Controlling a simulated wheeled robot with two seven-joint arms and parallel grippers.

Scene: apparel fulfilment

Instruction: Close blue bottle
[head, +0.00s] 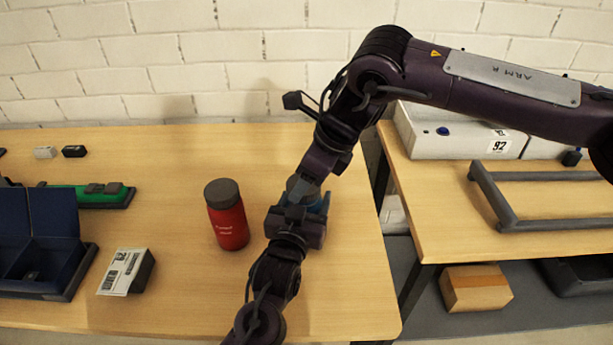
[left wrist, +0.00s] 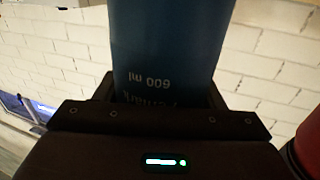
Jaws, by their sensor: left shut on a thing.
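The blue bottle (head: 325,203) stands on the left wooden table, mostly hidden by my two arms in the head view. My left gripper (head: 297,222) is shut around the bottle's body. The left wrist view shows the blue bottle (left wrist: 170,45) between the jaws, with "600 ml" printed on it upside down. My right gripper (head: 304,190) is directly above the bottle, at its top, where a greyish round part shows. Its fingers are too covered to tell whether they are shut or whether the cap is seated.
A red bottle (head: 228,222) with a grey cap stands just left of the blue one. A labelled box (head: 126,271), a blue open bin (head: 75,250) and a green tray (head: 90,195) are farther left. A second table (head: 440,185) with a grey frame (head: 505,215) is at right.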

